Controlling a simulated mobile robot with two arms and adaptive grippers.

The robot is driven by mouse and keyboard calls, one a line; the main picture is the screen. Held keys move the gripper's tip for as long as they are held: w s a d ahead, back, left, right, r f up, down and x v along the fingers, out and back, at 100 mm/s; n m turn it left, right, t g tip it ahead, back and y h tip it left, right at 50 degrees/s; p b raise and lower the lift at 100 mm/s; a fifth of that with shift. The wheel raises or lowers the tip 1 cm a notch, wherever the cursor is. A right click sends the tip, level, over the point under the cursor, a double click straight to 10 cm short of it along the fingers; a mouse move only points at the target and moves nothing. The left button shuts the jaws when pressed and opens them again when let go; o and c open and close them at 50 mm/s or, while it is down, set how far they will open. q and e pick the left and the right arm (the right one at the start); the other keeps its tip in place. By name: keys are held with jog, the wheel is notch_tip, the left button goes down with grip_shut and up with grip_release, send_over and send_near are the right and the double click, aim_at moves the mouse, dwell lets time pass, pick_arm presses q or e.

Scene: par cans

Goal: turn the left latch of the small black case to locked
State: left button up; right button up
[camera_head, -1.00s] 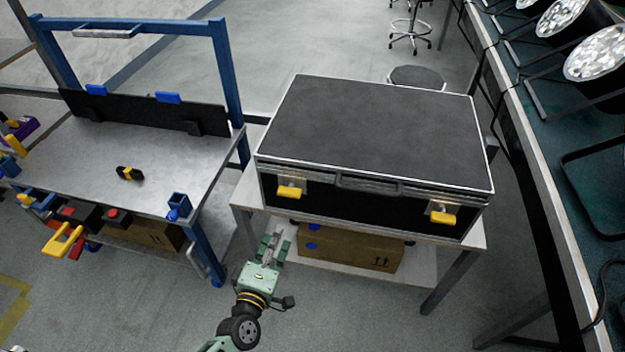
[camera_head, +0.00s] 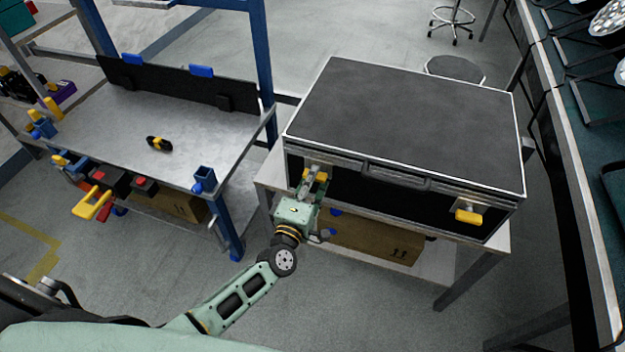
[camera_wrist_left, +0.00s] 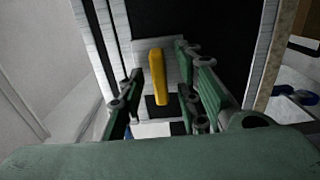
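The small black case (camera_head: 410,125) lies closed on a table, with silver edges and two yellow-handled latches on its front. The left latch (camera_head: 322,176) is partly hidden by my left gripper (camera_head: 312,178) in the head view. In the left wrist view, the yellow handle of this latch (camera_wrist_left: 158,78) stands between the two green fingers of my left gripper (camera_wrist_left: 158,95), with gaps on both sides. The fingers are open, and no firm contact shows. The right latch (camera_head: 468,216) has its yellow handle lying level. My right gripper is not in view.
A cardboard box (camera_head: 370,240) sits on the shelf under the case. A blue-framed workbench (camera_head: 200,130) with a black-and-yellow tool (camera_head: 159,144) stands at left. A rack of lamps (camera_head: 608,18) runs along the right. Open floor lies in front.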

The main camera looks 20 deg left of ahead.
pick_arm(q)
grip_shut()
jog(key=shift+m, duration=0.3)
jog(key=m+p, duration=0.5)
jog(key=m, duration=1.2)
dwell(0.4)
jog(key=shift+m, duration=0.3)
dwell(0.3)
grip_release()
